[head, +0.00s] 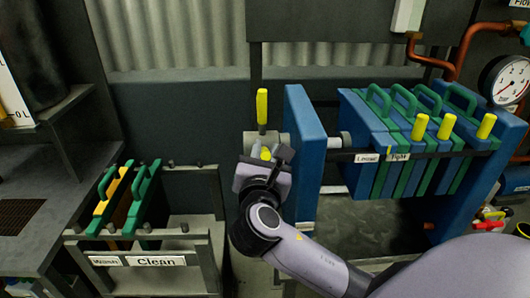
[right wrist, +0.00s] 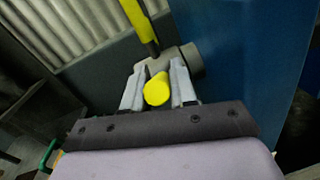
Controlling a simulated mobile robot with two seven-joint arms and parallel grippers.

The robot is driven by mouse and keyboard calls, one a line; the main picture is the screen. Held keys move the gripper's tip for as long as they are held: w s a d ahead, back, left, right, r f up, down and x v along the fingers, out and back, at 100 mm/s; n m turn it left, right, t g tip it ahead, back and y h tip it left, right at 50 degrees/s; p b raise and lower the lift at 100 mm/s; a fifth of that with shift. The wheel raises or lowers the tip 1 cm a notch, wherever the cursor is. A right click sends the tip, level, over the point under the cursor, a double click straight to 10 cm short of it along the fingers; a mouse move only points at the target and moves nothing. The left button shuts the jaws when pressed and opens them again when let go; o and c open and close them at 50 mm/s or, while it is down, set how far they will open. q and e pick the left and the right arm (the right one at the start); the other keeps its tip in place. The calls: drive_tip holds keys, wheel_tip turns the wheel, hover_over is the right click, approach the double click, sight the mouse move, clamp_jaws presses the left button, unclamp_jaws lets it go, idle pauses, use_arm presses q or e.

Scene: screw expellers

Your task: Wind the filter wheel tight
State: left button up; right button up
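The filter wheel is a grey hub with yellow-gripped spokes at the left end of the blue press. One yellow grip (head: 262,106) points straight up in the head view, and its dark spoke also shows in the right wrist view (right wrist: 151,47). The grey hub (right wrist: 188,60) is just beyond my fingertips. My right gripper (head: 268,158) is at the wheel's lower front. In the right wrist view, another yellow grip (right wrist: 157,89) sits between its two fingers, end towards the camera. Whether the fingers press on it is unclear. My left gripper is out of view.
The blue end plate (head: 303,150) stands right of the wheel. Green and blue filter plates (head: 400,125) hang on a rail with "Loose" and "Tight" labels (head: 384,157). A rack (head: 180,280) labelled "Clean" stands lower left. A pressure gauge (head: 508,80) is far right.

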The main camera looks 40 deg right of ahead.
clamp_jaws()
drive_tip(key=shift+f, duration=0.15)
